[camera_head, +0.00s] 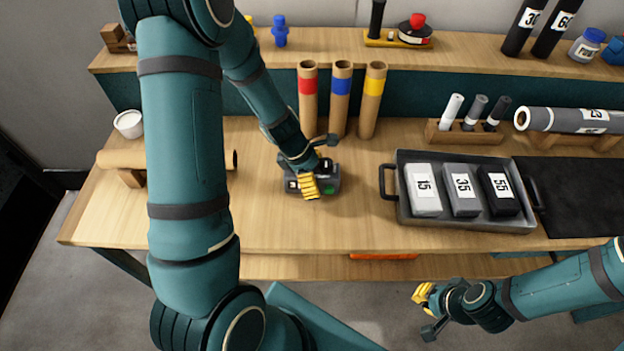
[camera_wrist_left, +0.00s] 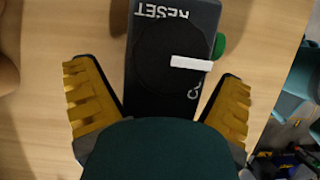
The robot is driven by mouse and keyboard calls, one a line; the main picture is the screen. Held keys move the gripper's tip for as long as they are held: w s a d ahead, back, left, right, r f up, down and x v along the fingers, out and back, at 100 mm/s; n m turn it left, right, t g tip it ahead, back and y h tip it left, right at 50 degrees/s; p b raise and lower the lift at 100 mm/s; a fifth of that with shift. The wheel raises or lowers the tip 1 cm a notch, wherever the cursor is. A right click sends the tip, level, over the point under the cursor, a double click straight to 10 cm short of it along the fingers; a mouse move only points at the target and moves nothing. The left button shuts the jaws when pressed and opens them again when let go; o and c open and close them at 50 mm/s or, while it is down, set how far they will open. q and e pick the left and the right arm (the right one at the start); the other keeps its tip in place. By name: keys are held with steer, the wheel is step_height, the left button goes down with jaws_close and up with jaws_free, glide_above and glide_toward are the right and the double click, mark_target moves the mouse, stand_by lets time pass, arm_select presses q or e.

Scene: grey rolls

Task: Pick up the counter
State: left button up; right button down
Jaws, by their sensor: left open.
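The counter is a dark grey box (camera_head: 330,176) on the wooden table, left of the tray. In the left wrist view the counter (camera_wrist_left: 150,60) shows the word RESET, a white strip and a green button on its side. My left gripper (camera_head: 314,166) is over the counter and hides part of it. In the wrist view the open yellow-padded fingers (camera_wrist_left: 160,100) are on either side of the counter's near part, with gaps visible. My right gripper (camera_head: 428,311) is open and empty, in front of the table at the lower right.
Three cardboard tubes (camera_head: 341,100) with red, blue and yellow bands stand behind the counter. A grey tray (camera_head: 470,228) holds boxes marked 15, 35 and 55. A brown roll (camera_head: 120,158) lies at left. The table front between counter and tray is clear.

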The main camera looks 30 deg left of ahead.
arm_select(q)
steer(key=shift+r, duration=0.1)
steer(key=c, duration=1.4)
